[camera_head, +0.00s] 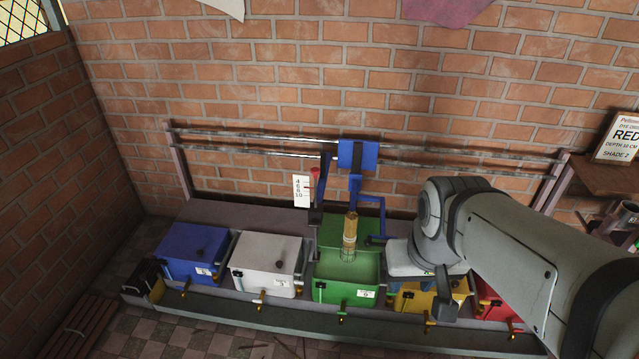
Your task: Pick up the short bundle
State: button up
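A tan bundle (350,232) stands upright over the open green vat (346,291). Its lower end reaches into the vat and shows pale through the opening. A blue carriage (357,155) on the rails is above it, with a blue arm beside the bundle. No second bundle shows clearly for comparing length.
A blue vat (190,252) and a white vat (266,262) stand left of the green one. A yellow vat (420,300) and a red vat (492,303) are partly behind my arm. Metal rails (245,145) run along the brick wall. A "RED" sign (622,139) stands at right.

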aim_at(350, 218)
jog(key=i, duration=1)
jog(key=u, duration=0.05)
